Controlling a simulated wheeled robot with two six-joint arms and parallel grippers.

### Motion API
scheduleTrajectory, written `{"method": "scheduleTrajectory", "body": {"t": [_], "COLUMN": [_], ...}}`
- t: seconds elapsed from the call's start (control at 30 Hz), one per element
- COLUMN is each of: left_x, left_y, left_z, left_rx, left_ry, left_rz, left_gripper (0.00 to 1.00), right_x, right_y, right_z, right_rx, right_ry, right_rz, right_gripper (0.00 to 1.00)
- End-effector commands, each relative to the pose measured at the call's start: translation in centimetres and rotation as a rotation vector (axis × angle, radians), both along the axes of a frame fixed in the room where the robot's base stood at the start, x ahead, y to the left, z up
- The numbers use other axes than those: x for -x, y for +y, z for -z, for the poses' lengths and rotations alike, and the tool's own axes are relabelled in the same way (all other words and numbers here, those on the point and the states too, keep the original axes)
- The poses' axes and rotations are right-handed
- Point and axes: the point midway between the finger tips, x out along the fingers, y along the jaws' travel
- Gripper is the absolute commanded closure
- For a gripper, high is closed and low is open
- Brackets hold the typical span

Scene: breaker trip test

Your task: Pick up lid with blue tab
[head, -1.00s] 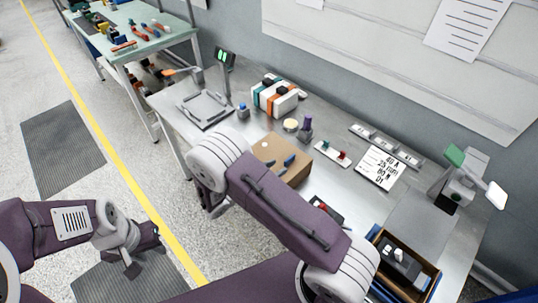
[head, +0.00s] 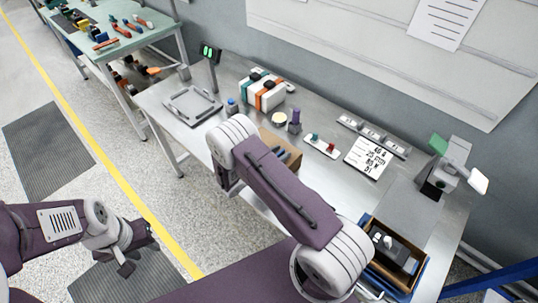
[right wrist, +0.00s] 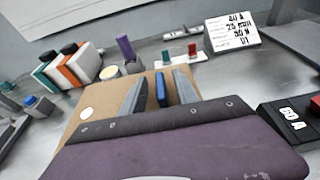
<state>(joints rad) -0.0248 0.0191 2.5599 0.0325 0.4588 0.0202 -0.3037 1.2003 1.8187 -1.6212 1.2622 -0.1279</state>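The brown lid (right wrist: 100,105) lies flat under my right gripper in the right wrist view. Its blue tab (right wrist: 161,88) stands up between the two grey fingers of my right gripper (right wrist: 160,92), with narrow gaps seen on both sides of the tab. The fingers are open around it. In the head view only a part of the brown lid (head: 290,151) shows; my right arm hides the tab and the right gripper. My left gripper (head: 137,259) is empty, away from the bench, above the floor mat, with its fingers apart.
A binder-like white block with orange and teal bands (head: 262,93), a purple post (head: 295,120), and a card (head: 368,158) stand behind the lid. A grey tray (head: 192,104) is at left, a wooden box (head: 411,272) at right. A black 50 A block (right wrist: 296,123) sits right of the gripper.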

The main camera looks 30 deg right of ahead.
Motion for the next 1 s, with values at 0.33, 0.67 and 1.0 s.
{"method": "scheduleTrajectory", "body": {"t": [0.33, 0.67, 1.0], "left_x": [0.01, 0.00, 0.01], "left_y": [0.00, 0.00, 0.00], "left_z": [0.01, 0.01, 0.02], "left_rx": [0.000, 0.000, 0.000], "left_ry": [0.000, 0.000, 0.000], "left_rz": [0.000, 0.000, 0.000], "left_gripper": [0.64, 0.64, 0.64], "right_x": [0.02, 0.03, 0.05], "right_y": [0.02, 0.04, 0.05], "right_z": [-0.01, 0.03, 0.06], "right_rx": [0.000, -0.001, -0.001], "right_ry": [0.000, 0.001, 0.002], "right_rz": [0.000, 0.000, 0.000], "right_gripper": [1.00, 1.00, 1.00]}}
